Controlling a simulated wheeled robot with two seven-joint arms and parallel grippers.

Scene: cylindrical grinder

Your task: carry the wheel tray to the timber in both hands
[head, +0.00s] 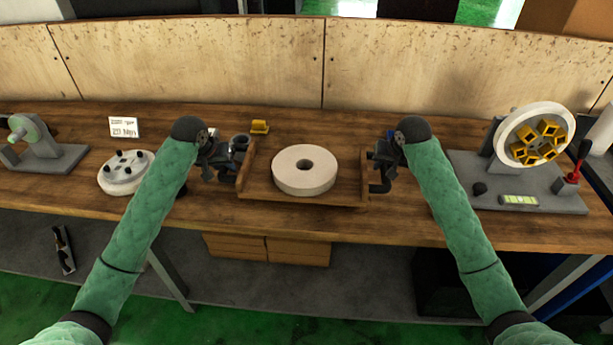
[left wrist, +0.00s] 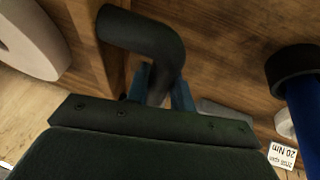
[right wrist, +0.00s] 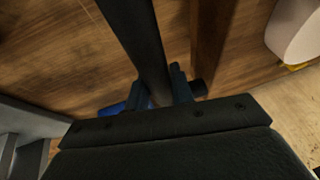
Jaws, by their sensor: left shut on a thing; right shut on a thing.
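The wheel tray (head: 258,194) is a wooden tray with raised sides and dark handles at its left and right ends. It sits on or just over the workbench; I cannot tell which. A thick pale grinding wheel (head: 304,181) with a dark centre hole lies flat in it. My left gripper (head: 228,165) is shut on the left handle, a dark bent bar (left wrist: 160,50) in the left wrist view. My right gripper (head: 378,165) is shut on the right handle, which shows as a dark bar (right wrist: 140,35) in the right wrist view. "The timber" I cannot pick out with certainty.
On the wooden workbench (head: 420,222), a pale flange with dark knobs (head: 125,172) and a small grey machine (head: 45,150) stand left. A fixture with a large wheel and yellow blocks (head: 536,136) stands right. A yellow piece (head: 260,127) lies behind the tray. A plywood wall closes the back.

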